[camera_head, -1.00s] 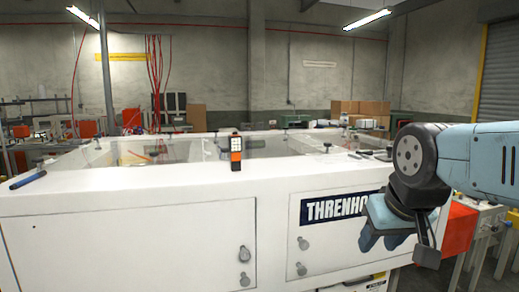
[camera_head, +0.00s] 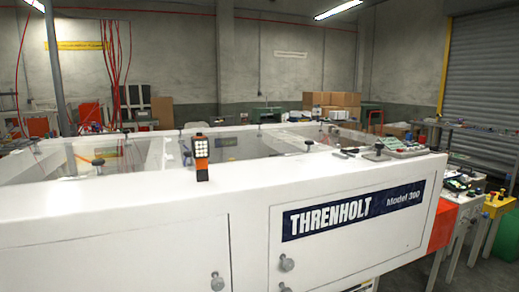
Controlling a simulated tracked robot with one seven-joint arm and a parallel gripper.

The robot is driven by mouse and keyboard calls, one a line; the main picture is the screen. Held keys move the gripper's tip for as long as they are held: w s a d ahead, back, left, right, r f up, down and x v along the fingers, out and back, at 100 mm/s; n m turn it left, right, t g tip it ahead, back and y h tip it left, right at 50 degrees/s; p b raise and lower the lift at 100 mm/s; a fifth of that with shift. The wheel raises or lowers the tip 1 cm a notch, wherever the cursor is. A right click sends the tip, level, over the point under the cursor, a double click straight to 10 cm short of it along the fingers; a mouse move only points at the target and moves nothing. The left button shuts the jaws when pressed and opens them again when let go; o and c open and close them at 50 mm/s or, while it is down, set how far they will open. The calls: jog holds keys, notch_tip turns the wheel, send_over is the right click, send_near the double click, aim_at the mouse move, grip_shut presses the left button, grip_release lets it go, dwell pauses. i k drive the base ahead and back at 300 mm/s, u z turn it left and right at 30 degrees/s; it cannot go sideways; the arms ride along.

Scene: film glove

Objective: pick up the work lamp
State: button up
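The work lamp (camera_head: 201,157) is a small upright orange and black block with a grid of bright lights on its upper face. It stands on the white top ledge of the Threnholt machine (camera_head: 110,197), left of the picture's middle. Nothing touches it from the side that I see. My gripper and arm are out of the picture.
Clear panels and a dark knob (camera_head: 309,144) lie behind the ledge. A control panel (camera_head: 402,147) sits at the machine's right end, beside an orange-red side part (camera_head: 441,226). Cardboard boxes (camera_head: 333,104) stand at the back. The front ledge beside the lamp is clear.

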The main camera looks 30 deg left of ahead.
aim_at(200, 145)
jog(key=u, duration=0.6)
jog(key=i, duration=0.15)
jog(key=z, duration=1.95)
jog(key=k, duration=2.45)
jog(key=u, duration=1.7)
jog(key=i, duration=0.95)
jog(key=u, duration=0.15)
